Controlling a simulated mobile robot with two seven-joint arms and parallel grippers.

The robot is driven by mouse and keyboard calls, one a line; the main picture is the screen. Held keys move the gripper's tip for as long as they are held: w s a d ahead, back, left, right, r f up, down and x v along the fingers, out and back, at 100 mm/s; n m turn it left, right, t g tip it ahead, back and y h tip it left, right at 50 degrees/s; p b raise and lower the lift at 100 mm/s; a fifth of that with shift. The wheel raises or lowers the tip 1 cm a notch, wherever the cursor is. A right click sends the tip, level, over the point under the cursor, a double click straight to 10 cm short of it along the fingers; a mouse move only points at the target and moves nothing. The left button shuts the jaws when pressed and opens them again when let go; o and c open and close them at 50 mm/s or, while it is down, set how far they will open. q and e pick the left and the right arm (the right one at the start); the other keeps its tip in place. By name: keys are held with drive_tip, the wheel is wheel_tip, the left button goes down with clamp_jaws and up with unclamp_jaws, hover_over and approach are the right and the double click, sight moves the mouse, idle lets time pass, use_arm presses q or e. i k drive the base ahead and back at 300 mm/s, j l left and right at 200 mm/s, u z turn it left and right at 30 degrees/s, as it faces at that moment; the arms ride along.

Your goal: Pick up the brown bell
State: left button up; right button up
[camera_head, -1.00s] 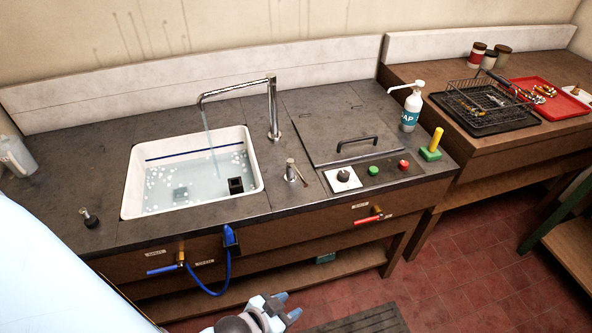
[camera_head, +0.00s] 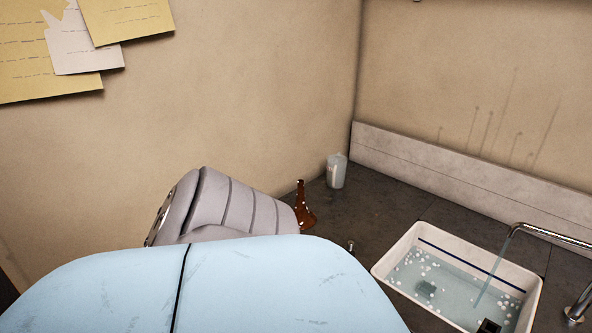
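The brown bell (camera_head: 304,210) is a shiny, amber-brown flared cone. It stands mouth down with its narrow end up on the dark counter, near the left wall. Its lower left part is hidden behind a grey ribbed part of my arm. A large pale blue part of my arm fills the lower left of the head view. Neither gripper shows in this view, so I cannot see where their fingers are relative to the bell.
A whitish translucent jug (camera_head: 336,171) stands behind the bell, to its right. A small dark-knobbed fitting (camera_head: 351,246) is on the counter to the right. A white sink (camera_head: 400,247) with water and a running tap (camera_head: 567,240) lies farther right. Bare counter (camera_head: 390,200) lies between.

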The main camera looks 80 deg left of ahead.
sight(305, 220)
drive_tip(key=u, duration=0.45)
drive_tip(key=i+l+u, duration=0.1)
drive_tip(key=u, duration=0.8)
drive_tip(key=l+u, duration=0.1)
drive_tip(key=u, duration=0.75)
drive_tip(key=l+u, duration=0.15)
drive_tip(key=u, duration=0.3)
drive_tip(key=z, duration=1.15)
drive_tip(key=u, duration=2.05)
drive_tip(key=l+u, duration=0.4)
drive_tip(key=k+l+u, duration=0.2)
drive_tip(key=u, duration=0.25)
drive_tip(key=l, duration=0.1)
